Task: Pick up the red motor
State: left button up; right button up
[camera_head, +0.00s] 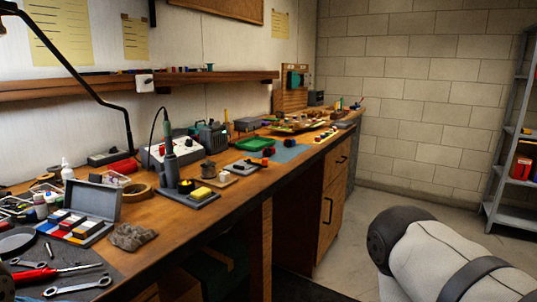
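A small red and dark block (289,142) stands on the blue mat (284,154) toward the middle of the workbench (165,219). It may be the red motor, but it is too small to tell. A red cylinder (124,166) lies farther left, near the wall. A small orange-red piece (267,151) is beside the block. Neither of my grippers shows. A white arm link of mine with a dark joint fills the lower right, away from the bench.
A soldering station (174,150), an open grey case (92,205), a tape roll (137,192) and a crumpled cloth (131,236) crowd the near bench.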

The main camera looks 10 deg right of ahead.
aim_at(270, 152)
jog(key=i+l, duration=0.15)
jog(key=l, duration=0.2)
jog(key=i+l+u, duration=0.1)
jog(key=l, duration=0.25)
jog(key=i+l, duration=0.15)
jog(key=l, duration=0.25)
jog(key=i+l+u, duration=0.1)
jog(key=l, duration=0.25)
